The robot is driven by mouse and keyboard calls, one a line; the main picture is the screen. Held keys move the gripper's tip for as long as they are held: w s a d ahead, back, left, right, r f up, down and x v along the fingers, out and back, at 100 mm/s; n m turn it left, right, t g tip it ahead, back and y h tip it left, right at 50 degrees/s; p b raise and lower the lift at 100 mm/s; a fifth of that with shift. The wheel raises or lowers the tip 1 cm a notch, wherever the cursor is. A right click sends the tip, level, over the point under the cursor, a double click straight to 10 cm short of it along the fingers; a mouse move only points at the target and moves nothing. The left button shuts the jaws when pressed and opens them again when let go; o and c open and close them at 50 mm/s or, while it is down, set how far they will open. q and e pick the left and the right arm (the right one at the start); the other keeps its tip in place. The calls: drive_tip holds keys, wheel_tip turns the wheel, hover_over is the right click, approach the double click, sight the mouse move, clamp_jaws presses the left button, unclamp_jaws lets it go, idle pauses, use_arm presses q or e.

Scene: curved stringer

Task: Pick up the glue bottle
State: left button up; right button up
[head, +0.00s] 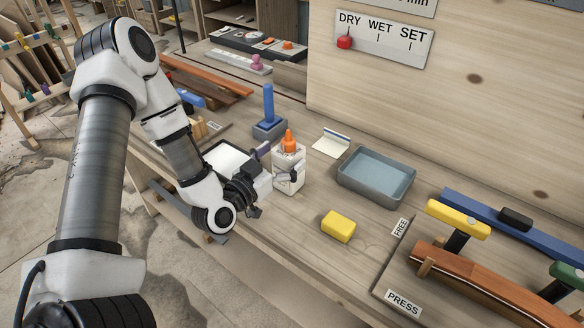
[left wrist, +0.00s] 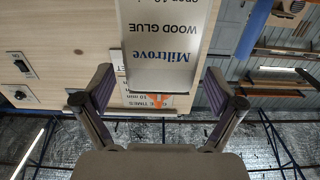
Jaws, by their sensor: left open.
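The glue bottle (head: 289,180) is white with an orange cap and stands upright on the workbench (head: 262,222). My left gripper (head: 277,162) is at the bottle, with one finger on each side of its body. In the left wrist view the bottle's silver-grey label (left wrist: 165,55) appears upside down and reads "Miltrove WOOD GLUE". There my left gripper (left wrist: 158,92) is open, with small gaps seen beside the bottle. Part of the bottle is hidden behind a finger in the head view. My right gripper is not in view.
A yellow block (head: 338,226) and a grey tray of bluish liquid (head: 376,176) lie right of the bottle. A blue-handled tool (head: 268,112) stands behind it, and a white card (head: 331,143) lies nearby. Curved wood with clamps (head: 490,275) is at far right.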

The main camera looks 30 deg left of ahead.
use_arm(q)
drive_tip(key=shift+w+d, duration=0.25)
drive_tip(key=shift+w, duration=1)
drive_tip(key=shift+s+a, duration=0.1)
drive_tip(key=shift+a, duration=0.15)
clamp_jaws()
